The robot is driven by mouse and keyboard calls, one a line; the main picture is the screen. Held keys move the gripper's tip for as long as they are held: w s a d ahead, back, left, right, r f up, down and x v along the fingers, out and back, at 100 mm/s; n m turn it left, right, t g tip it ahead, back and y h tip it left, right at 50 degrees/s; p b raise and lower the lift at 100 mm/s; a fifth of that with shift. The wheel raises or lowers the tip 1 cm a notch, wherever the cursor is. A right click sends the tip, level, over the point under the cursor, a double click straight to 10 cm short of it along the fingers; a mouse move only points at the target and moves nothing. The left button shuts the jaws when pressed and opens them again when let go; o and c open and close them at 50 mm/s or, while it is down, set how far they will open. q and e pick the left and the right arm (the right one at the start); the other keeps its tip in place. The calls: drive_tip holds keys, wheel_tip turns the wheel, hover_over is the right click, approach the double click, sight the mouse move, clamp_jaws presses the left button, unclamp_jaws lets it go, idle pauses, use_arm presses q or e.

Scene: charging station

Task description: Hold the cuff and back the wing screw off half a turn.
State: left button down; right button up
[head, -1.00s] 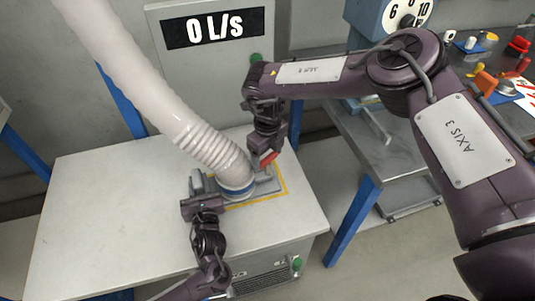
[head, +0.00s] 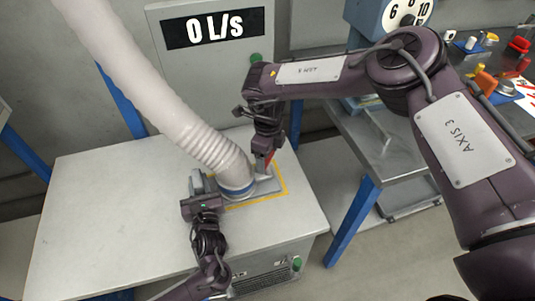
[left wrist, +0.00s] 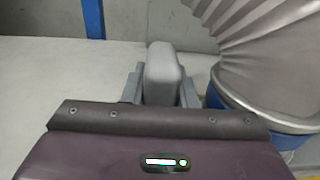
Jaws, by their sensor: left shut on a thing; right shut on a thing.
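The white hose (head: 205,140) ends in a cuff with a blue band (head: 238,192), standing on a grey plate (head: 270,186). The cuff also shows in the left wrist view (left wrist: 262,122). My left gripper (head: 197,184) is shut on a grey upright block beside the cuff; the block (left wrist: 163,75) stands between its fingers in the left wrist view. My right gripper (head: 265,162) points down just right of the cuff, shut on the red wing screw (head: 270,157). Its fingers hide most of the screw.
A yellow outline (head: 285,180) surrounds the plate on the white bench top (head: 100,210). Behind it, a panel display (head: 212,27) reads 0 L/s. A metal table (head: 350,130) stands right. The bench's left side is clear.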

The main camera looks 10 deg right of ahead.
use_arm(q)
drive_tip(key=shift+f, duration=0.1)
use_arm(e)
drive_tip(key=o, duration=1)
wheel_tip(320, 180, up, 12)
use_arm(q)
drive_tip(key=c, duration=1.1)
unclamp_jaws()
